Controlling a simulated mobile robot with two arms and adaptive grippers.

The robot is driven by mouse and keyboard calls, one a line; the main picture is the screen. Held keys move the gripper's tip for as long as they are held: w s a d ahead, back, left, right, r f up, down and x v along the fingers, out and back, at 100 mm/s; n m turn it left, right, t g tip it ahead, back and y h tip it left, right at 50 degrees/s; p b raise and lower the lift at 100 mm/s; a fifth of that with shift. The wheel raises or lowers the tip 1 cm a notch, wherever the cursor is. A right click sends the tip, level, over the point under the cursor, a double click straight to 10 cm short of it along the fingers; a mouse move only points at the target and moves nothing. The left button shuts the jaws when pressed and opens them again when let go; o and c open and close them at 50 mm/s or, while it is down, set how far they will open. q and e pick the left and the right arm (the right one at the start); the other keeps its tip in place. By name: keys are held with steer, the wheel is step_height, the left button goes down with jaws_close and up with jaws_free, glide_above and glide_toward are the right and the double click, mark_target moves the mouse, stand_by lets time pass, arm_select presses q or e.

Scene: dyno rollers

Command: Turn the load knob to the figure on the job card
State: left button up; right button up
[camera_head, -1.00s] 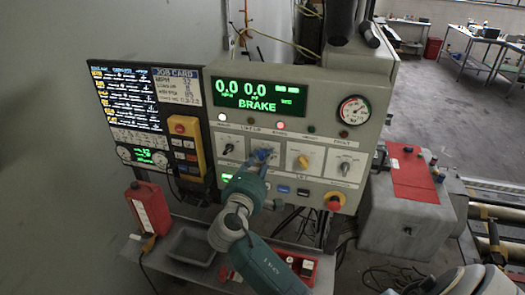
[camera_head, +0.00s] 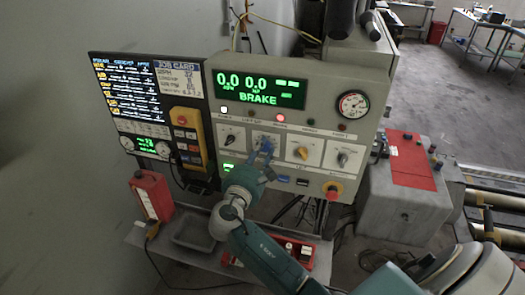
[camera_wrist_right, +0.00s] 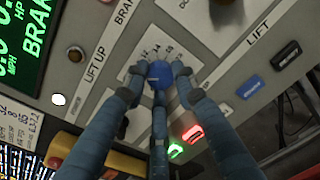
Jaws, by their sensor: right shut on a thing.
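The blue knob (camera_wrist_right: 160,78) sits on a white dial plate with numbers around it, on the grey control panel (camera_head: 365,85). My right gripper (camera_head: 264,150) reaches up to it from below. In the right wrist view my gripper's blue fingers (camera_wrist_right: 158,80) close around the knob from both sides, with a third finger under it. The fingers partly hide the knob and its dial. The job card (camera_head: 178,78) is at the panel's upper left, its small figures hard to read. The green display (camera_head: 260,91) reads 0.0, 0.0 and BRAKE. My left gripper is not in view.
A black knob (camera_head: 229,140) is left of the blue one; a yellow knob (camera_head: 302,153) and a grey knob (camera_head: 342,158) are right. A red emergency button (camera_head: 333,190) is below. A red can (camera_head: 151,196) and a grey tray (camera_head: 193,230) stand on the shelf below.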

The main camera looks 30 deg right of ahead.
steer(key=shift+a+f+n, duration=0.1)
steer(key=shift+f+n, duration=0.15)
steer(key=shift+n, duration=0.95)
steer(key=shift+f, duration=0.1)
steer(key=o, duration=1.2)
steer(key=shift+c, duration=0.2)
steer(key=v, duration=1.2)
